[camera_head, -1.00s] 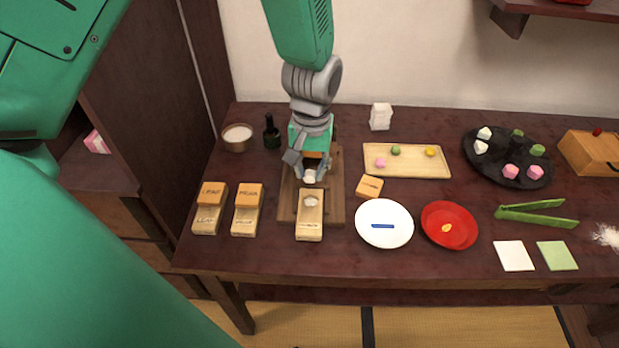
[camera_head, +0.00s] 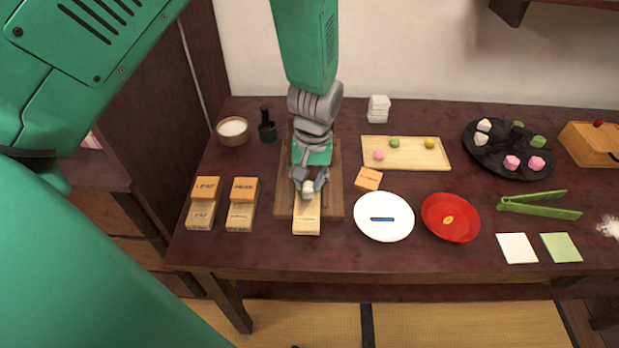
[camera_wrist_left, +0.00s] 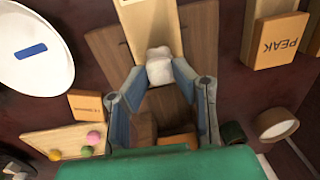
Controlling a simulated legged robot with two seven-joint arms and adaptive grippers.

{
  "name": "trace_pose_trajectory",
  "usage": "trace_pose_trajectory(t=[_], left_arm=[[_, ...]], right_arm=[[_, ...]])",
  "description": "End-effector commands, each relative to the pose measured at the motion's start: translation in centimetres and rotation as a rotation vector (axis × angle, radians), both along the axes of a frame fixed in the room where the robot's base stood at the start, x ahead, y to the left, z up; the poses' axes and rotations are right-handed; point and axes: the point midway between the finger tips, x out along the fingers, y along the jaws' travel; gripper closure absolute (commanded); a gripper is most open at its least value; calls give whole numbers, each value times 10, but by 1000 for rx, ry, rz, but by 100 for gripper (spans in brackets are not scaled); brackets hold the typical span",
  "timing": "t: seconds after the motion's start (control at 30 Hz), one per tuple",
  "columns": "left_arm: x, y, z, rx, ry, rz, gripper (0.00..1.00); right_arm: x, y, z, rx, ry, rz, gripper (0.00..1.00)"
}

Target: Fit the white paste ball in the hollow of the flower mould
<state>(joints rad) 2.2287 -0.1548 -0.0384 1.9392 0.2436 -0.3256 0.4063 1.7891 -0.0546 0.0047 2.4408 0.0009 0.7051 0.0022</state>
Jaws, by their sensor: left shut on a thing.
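The flower mould (camera_head: 307,219) is a pale wooden block lying on a dark brown board (camera_head: 334,205); it also shows in the left wrist view (camera_wrist_left: 143,22). My left gripper (camera_head: 308,188) is over the far part of the mould, pointing down. It is shut on the white paste ball (camera_wrist_left: 159,70), which shows as a rough whitish lump between the fingertips (camera_wrist_left: 159,78) in the left wrist view. The ball and fingers hide the hollow, so I cannot tell whether the ball touches it. My right gripper is not in view.
Two other lidded moulds (camera_head: 202,214) (camera_head: 240,216) stand to the left. A small wooden block (camera_head: 368,179), a white plate (camera_head: 384,233) and a red dish (camera_head: 465,227) are to the right. A bowl (camera_head: 233,131) and dark bottle (camera_head: 267,130) stand behind left.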

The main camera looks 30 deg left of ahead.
Motion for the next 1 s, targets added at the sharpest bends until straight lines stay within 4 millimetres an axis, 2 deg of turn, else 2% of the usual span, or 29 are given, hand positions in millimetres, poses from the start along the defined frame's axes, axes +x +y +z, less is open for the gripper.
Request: trace_pose_trajectory(t=[1.0], left_arm=[[-1, 0, 0, 0, 0, -1, 94]], right_arm=[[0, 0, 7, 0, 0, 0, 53]])
